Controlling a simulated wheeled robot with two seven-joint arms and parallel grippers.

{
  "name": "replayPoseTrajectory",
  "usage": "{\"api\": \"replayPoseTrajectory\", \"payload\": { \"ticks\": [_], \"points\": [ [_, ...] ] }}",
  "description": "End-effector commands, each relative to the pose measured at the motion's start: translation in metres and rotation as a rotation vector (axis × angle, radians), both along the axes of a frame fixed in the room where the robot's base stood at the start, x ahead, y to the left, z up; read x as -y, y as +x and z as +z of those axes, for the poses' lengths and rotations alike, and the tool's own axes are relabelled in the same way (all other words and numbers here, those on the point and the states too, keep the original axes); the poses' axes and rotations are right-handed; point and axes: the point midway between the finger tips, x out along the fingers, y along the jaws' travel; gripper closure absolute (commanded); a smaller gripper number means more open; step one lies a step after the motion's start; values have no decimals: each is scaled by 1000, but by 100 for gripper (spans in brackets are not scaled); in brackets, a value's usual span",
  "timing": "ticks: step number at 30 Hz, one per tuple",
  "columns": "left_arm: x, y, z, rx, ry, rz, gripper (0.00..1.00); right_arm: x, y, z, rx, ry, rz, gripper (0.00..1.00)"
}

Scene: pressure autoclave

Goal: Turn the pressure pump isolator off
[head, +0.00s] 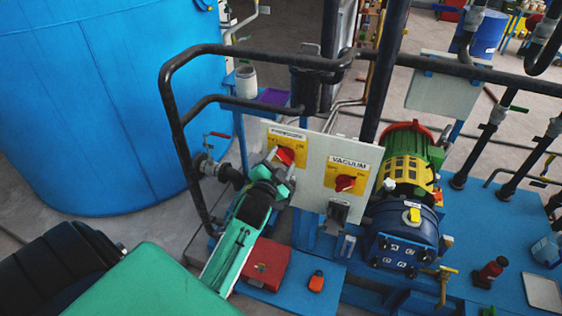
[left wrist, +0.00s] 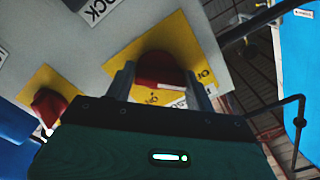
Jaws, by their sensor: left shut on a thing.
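The pressure isolator is a red rotary knob (head: 286,155) on a yellow plate under the label "PRESSURE", on a pale upright panel (head: 313,162). My left gripper (head: 281,166) reaches it from the front. In the left wrist view its two fingers stand on either side of the red knob (left wrist: 158,68), shut on it. A white mark on the knob points right in that view; the plate lettering is partly hidden, so I cannot tell which setting it marks. The vacuum isolator knob (head: 345,183) is beside it, also red on yellow; it shows in the left wrist view (left wrist: 48,105).
A black pipe rail (head: 170,105) curves around the left and above the panel. A green and yellow pump motor (head: 405,160) stands to the right. A red box (head: 265,263) lies below on the blue base. A large blue tank (head: 100,100) fills the left.

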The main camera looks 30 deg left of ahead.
Motion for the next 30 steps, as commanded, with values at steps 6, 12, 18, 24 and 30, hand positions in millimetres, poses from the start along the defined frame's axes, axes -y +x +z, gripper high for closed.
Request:
{"api": "replayPoseTrajectory", "payload": {
  "ticks": [6,12,18,24,30],
  "points": [
    [-1,0,3,6,1,1,25,-1,0,0,0,1,-1,64],
    [0,0,1,3,1,0,25,-4,0,0,0,4,-2,64],
    [2,-7,-2,0,0,0,25,-5,0,-4,0,5,-3,64],
    [9,-38,-4,1,0,-1,25,-5,0,-18,0,5,-3,64],
    [18,-77,-4,1,1,0,25,-4,0,-34,0,4,-2,64]
  ]
}}
